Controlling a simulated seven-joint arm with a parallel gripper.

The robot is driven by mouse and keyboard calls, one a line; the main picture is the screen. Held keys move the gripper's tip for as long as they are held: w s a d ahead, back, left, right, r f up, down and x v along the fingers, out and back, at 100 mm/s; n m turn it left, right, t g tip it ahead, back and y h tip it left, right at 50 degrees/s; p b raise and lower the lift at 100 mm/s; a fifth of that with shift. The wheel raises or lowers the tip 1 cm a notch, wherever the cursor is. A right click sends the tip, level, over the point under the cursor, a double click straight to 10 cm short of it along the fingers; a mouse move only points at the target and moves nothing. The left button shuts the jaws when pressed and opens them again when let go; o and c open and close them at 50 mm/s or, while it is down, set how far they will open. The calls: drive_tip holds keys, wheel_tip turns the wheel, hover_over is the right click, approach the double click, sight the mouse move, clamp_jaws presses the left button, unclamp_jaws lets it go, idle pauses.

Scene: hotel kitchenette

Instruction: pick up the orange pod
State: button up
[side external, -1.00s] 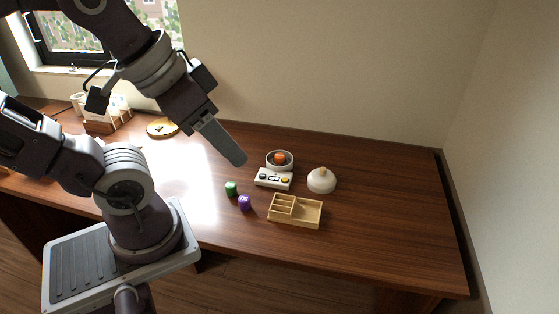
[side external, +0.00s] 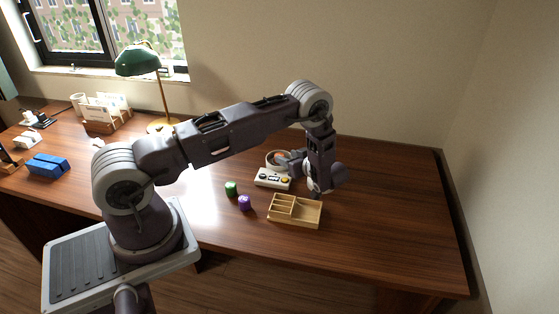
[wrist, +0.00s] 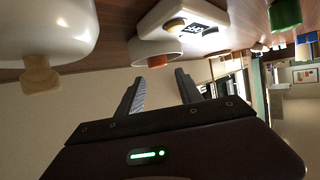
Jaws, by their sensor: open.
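The orange pod (wrist: 157,61) shows in the wrist view, sticking out past the rim of a pale round bowl (wrist: 139,48). That view is upside down, with the table at the top. My gripper (wrist: 158,80) is open and empty. Its two fingers point toward the bowl, with the pod in line with the gap between them. I cannot tell the exact distance between fingertips and pod.
A white button box (side external: 272,178) stands in front of the bowl, close to my gripper. A white lid with a wooden knob (wrist: 42,72) is beside it. A green pod (side external: 231,188), a purple pod (side external: 244,203) and a wooden divided tray (side external: 312,214) lie nearer. The right tabletop is clear.

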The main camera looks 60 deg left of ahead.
drive_tip(key=x, duration=0.7)
drive_tip(key=shift+w+d+f, duration=0.1)
drive_tip(key=shift+f, duration=0.2)
clamp_jaws()
